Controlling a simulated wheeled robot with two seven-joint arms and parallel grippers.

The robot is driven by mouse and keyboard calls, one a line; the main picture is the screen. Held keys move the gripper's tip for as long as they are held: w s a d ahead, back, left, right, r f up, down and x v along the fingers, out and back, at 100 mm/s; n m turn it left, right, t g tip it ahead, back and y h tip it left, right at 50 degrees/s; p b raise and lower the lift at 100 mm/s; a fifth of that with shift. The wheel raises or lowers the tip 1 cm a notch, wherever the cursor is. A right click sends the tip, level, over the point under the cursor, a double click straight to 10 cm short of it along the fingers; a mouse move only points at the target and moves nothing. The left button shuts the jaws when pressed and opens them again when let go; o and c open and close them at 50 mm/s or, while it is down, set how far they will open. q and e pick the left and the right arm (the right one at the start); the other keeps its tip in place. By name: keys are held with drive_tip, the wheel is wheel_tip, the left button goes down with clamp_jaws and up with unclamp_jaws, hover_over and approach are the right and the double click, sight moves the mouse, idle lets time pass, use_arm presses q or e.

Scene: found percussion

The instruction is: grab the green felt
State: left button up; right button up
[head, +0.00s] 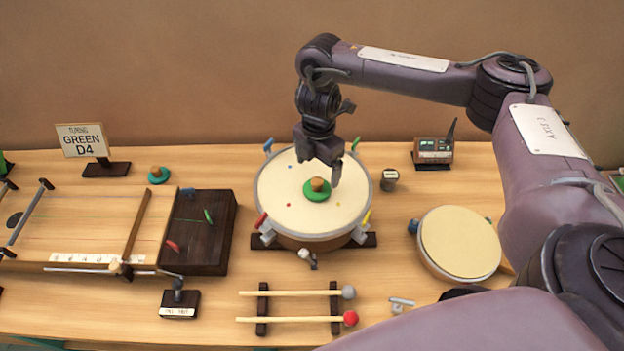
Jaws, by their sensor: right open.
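A green felt disc (316,194) with a wooden knob on top lies on the cream head of the large drum (277,190), near its middle. My right gripper (319,166) is open and empty. It points down over the drum, just behind and above the felt's knob in the picture. I cannot tell the exact height gap. My left gripper is out of view.
Coloured pegs ring the drum's rim. Two mallets (290,294) lie on a rack in front. A smaller drum (460,243) stands at the right, a small device (433,149) at the back right. A "GREEN D4" sign (83,140) stands behind the string instrument (205,235).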

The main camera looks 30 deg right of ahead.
sight(317, 181)
drive_tip(key=shift+s+f, duration=0.2)
drive_tip(key=shift+f, duration=0.75)
wheel_tip(317, 181, down, 4)
drive_tip(key=shift+w+f+b, duration=0.15)
drive_tip(key=shift+f+b, duration=0.05)
drive_tip(key=shift+b, duration=0.35)
drive_tip(key=c, duration=0.9)
drive_tip(key=shift+c, duration=0.8)
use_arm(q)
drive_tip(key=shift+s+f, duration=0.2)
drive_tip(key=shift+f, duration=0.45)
